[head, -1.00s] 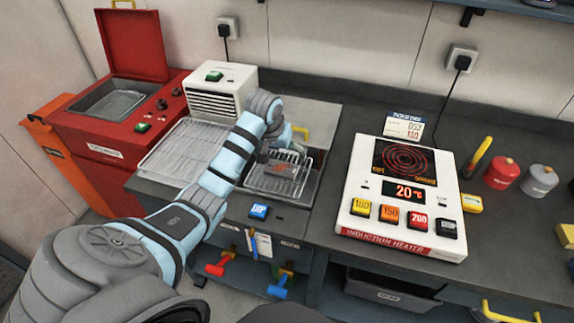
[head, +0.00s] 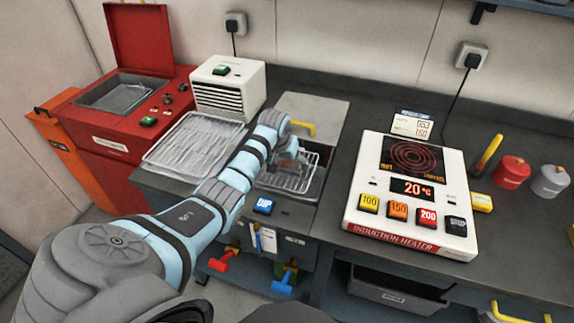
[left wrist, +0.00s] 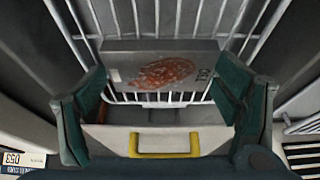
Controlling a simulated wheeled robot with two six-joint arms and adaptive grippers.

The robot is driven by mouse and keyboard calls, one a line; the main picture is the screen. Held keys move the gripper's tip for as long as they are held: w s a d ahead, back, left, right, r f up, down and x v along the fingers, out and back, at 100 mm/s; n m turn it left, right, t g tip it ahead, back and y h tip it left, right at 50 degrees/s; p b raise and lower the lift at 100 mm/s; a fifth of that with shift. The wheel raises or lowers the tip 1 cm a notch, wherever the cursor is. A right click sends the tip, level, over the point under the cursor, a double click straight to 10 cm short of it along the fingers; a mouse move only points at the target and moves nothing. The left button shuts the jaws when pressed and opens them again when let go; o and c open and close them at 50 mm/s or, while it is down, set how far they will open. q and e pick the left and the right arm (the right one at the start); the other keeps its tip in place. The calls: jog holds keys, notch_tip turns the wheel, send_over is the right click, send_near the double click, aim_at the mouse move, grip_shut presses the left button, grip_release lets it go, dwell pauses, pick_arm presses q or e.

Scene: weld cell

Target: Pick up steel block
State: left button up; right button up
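The steel block (left wrist: 163,66) is a flat grey bar with a rough red-brown patch and a dark stamped number. It lies between the two dark green fingers of my left gripper (left wrist: 161,88) in the left wrist view, with a finger at each end that appears to touch it. The wire basket (head: 283,182) is below, its floor bare in the head view. In that view my left gripper (head: 288,161) is over the basket's back part, and the block is largely hidden by it. My right gripper is not in view.
The basket sits in a bench well with a yellow-handled lid (head: 318,108) behind. A wire rack (head: 188,146) and white cooler (head: 228,88) are left and behind. The induction heater (head: 412,195), showing 20 °C, is to the right. A red lidded tank (head: 128,98) stands far left.

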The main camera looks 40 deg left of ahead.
pick_arm(q)
jog(key=c, duration=0.9)
jog(key=shift+r, duration=0.1)
